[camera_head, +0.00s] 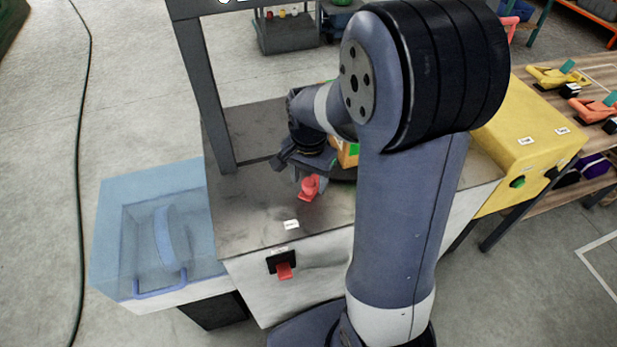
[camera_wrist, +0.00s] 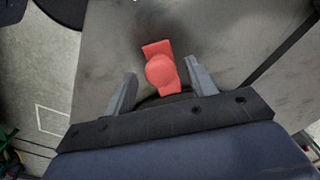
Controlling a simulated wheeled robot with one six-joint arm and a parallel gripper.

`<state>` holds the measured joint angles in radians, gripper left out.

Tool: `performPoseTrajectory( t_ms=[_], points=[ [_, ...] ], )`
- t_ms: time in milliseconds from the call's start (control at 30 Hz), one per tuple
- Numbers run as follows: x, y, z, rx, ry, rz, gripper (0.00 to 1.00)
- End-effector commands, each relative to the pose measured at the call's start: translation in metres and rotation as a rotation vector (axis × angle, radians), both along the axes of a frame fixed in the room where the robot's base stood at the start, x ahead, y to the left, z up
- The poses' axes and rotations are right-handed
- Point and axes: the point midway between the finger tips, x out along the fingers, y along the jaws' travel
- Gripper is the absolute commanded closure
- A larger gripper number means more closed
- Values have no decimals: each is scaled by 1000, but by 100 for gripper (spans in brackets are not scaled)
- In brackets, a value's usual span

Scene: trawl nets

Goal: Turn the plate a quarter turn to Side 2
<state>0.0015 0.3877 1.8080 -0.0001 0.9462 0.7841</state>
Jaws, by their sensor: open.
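A red handle (camera_head: 308,187) with a rounded knob stands over the grey worktop. It also shows in the wrist view (camera_wrist: 160,72), between the two fingers. My gripper (camera_head: 303,176) is open around the handle, with a gap visible on both sides in the wrist view (camera_wrist: 161,68). The plate (camera_head: 344,174) shows only as a dark rim beside the handle; my arm hides most of it. An orange block with a green patch (camera_head: 349,156) stands at the plate, partly hidden by my arm. I cannot read any side marking.
The grey worktop (camera_head: 250,215) is clear at its front left. A blue see-through box (camera_head: 130,215) adjoins on the left, a yellow cabinet (camera_head: 515,140) on the right. A grey frame post (camera_head: 205,95) rises at the left.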

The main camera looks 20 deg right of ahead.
Motion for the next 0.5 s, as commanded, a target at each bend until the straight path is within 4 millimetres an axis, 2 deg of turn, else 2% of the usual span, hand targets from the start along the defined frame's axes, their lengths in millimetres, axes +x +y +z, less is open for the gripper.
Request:
performPoseTrajectory(
  t_ms=[233,500],
  points=[
    [0,0,-1,0,0,0,47],
    [0,0,-1,0,0,0,68]
  ],
)
